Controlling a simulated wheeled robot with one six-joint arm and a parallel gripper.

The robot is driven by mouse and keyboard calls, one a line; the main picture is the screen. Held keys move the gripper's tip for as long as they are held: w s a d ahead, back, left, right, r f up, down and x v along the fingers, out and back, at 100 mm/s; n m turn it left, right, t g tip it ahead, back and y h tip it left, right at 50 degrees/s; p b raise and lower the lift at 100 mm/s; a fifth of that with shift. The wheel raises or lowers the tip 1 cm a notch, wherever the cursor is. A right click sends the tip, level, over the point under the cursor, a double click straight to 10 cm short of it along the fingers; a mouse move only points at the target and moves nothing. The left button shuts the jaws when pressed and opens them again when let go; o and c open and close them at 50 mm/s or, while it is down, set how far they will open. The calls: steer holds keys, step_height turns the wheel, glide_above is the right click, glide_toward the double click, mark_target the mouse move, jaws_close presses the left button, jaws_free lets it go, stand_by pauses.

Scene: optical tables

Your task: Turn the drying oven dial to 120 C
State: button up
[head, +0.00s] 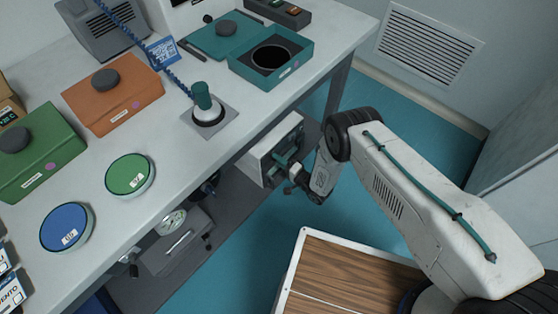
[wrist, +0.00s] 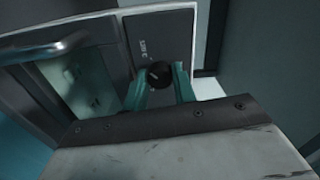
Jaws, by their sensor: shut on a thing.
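The drying oven (head: 262,150) is a white box under the edge of the bench in the head view. In the wrist view its dark control panel (wrist: 146,36) carries small light lettering that I cannot read reliably. The round black dial (wrist: 159,74) sits low on this panel, with a small pale mark on its face. My gripper (wrist: 163,82) has its two teal fingers on either side of the dial, shut on it. In the head view my gripper (head: 287,168) is at the oven's front and the dial is hidden. The dial's setting cannot be read.
The oven door (wrist: 70,85) with a window and a metal handle (wrist: 45,50) is left of the panel. The bench (head: 165,190) above holds several lidded boxes and round containers. A wood-topped surface (head: 345,275) lies near my arm. Teal floor is open between.

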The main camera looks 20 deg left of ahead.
steer(key=shift+s+m, duration=0.1)
steer(key=shift+m, duration=0.9)
steer(key=o, duration=1)
steer(key=shift+d, duration=0.1)
steer(key=v, duration=0.7)
steer(key=shift+d, duration=0.35)
steer(key=shift+s+f, duration=0.1)
